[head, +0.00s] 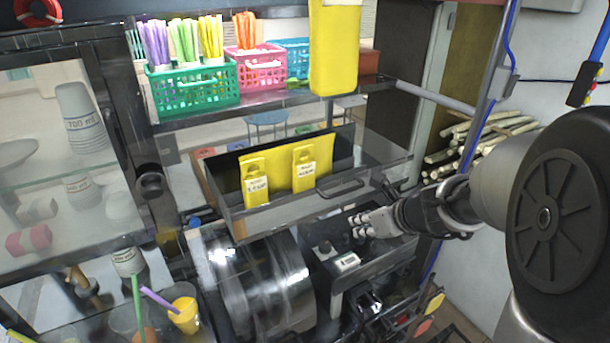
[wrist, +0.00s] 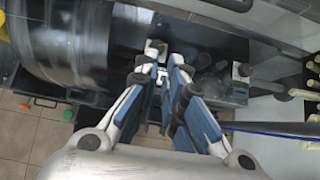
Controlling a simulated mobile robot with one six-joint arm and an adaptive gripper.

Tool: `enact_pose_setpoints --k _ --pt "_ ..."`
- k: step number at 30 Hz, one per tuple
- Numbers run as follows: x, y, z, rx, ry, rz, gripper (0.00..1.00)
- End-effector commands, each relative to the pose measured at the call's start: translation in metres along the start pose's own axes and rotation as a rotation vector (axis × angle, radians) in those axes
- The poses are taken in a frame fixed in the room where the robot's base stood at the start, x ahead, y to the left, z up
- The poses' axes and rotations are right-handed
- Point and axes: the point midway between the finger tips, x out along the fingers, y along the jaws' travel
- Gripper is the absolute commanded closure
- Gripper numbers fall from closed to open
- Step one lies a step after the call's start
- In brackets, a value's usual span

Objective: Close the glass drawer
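The glass drawer (head: 290,208) is in the middle of the head view, under the counter shelf. It is pulled out, with a dark frame, clear front and a dark handle (head: 342,187). Two yellow packages (head: 256,188) (head: 304,168) with white labels stand in it. My gripper (head: 361,226) is in front of and below the drawer, right of the handle and apart from it. Its fingers point left. I cannot clearly make out the drawer in the wrist view.
A metal drum (head: 258,283) and a dark control box (head: 350,258) lie below the drawer. The shelf above holds a green basket (head: 193,88), a pink basket (head: 262,75) and a blue basket (head: 291,52). Sugarcane stalks (head: 475,140) are stacked at right. A glass cabinet (head: 60,160) stands left.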

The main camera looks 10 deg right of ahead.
Motion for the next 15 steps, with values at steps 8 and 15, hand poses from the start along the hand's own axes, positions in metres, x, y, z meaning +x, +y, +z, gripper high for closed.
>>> enact_pose_setpoints --k 8,15 --pt "0.043 0.001 -0.004 0.006 0.002 0.003 1.0" --pt "0.095 0.001 -0.003 0.004 0.002 0.003 1.0"
